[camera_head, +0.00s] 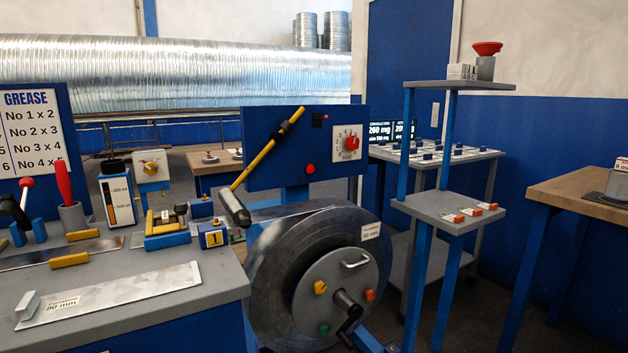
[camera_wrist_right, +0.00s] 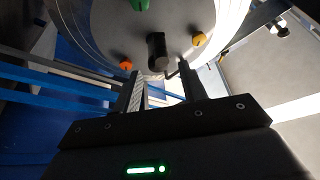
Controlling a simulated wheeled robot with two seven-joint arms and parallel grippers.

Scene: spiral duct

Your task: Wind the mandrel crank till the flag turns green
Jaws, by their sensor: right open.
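The mandrel is a large grey coiled drum (camera_head: 275,285) with a round face plate (camera_head: 318,275) in the head view. A dark cylindrical crank handle (camera_head: 345,301) sticks out of the plate's lower part; it also shows in the right wrist view (camera_wrist_right: 157,48). My right gripper (camera_wrist_right: 160,72) is open, its two fingers pointing at the plate, one on each side below the handle in that view. The handle does not look gripped; I cannot tell whether it is touched. I cannot clearly make out the flag; a red knob (camera_head: 310,169) shows on the blue panel (camera_head: 268,145). My left gripper is out of view.
The plate carries an orange knob (camera_head: 370,295), a yellow knob (camera_head: 320,287) and a silver grab handle (camera_head: 355,260). A grey workbench (camera_head: 215,283) stands left. A yellow lever (camera_head: 265,152) crosses the panel. A blue-legged shelf stand (camera_head: 420,260) stands close on the right.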

